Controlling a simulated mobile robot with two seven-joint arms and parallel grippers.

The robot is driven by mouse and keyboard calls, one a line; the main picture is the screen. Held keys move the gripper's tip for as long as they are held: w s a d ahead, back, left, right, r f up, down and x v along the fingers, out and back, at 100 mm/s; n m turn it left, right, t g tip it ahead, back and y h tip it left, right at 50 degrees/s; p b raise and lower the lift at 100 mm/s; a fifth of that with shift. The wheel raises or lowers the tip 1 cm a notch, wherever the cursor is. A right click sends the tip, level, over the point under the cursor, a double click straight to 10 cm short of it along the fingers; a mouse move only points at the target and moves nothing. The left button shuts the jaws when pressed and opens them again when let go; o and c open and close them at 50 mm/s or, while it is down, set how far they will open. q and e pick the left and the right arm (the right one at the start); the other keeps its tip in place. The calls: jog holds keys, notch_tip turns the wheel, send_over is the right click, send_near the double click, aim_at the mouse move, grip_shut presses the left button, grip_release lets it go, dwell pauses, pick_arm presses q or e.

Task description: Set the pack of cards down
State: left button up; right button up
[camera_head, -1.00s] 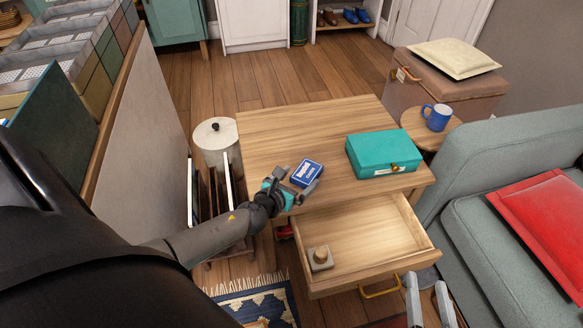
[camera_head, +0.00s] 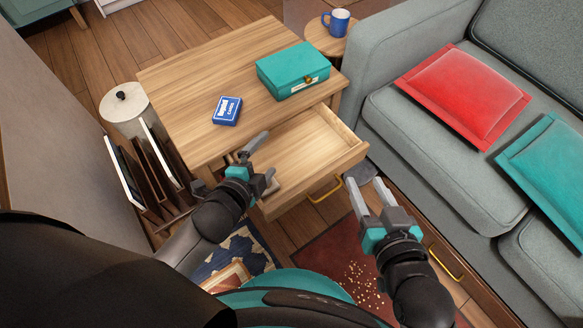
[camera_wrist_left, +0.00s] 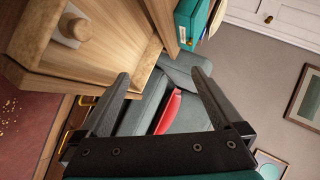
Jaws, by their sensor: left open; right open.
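The blue pack of cards (camera_head: 227,110) lies flat on the wooden table top (camera_head: 190,75), left of the teal box (camera_head: 293,70). My left gripper (camera_head: 250,160) is open and empty, apart from the pack, in front of the table and near the left side of the open drawer (camera_head: 310,150). In the left wrist view its two fingers (camera_wrist_left: 160,85) are spread with nothing between them. My right gripper (camera_head: 366,192) is open and empty, right of the drawer and in front of the sofa.
A blue mug (camera_head: 337,21) stands on a small round table behind the teal box. A grey sofa (camera_head: 440,130) with red and teal cushions is on the right. A white canister (camera_head: 125,108) stands left of the table. The small wooden-knobbed object (camera_wrist_left: 75,28) is in the drawer.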

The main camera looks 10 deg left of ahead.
pick_arm(q)
jog(key=s+d+r+n+h, duration=0.3)
jog(key=s+d+r+n, duration=0.3)
jog(key=n, duration=0.7)
notch_tip(320, 180, up, 2)
jog(key=shift+s+d+r, duration=0.25)
jog(key=shift+s+d, duration=0.05)
jog(key=shift+d, duration=0.65)
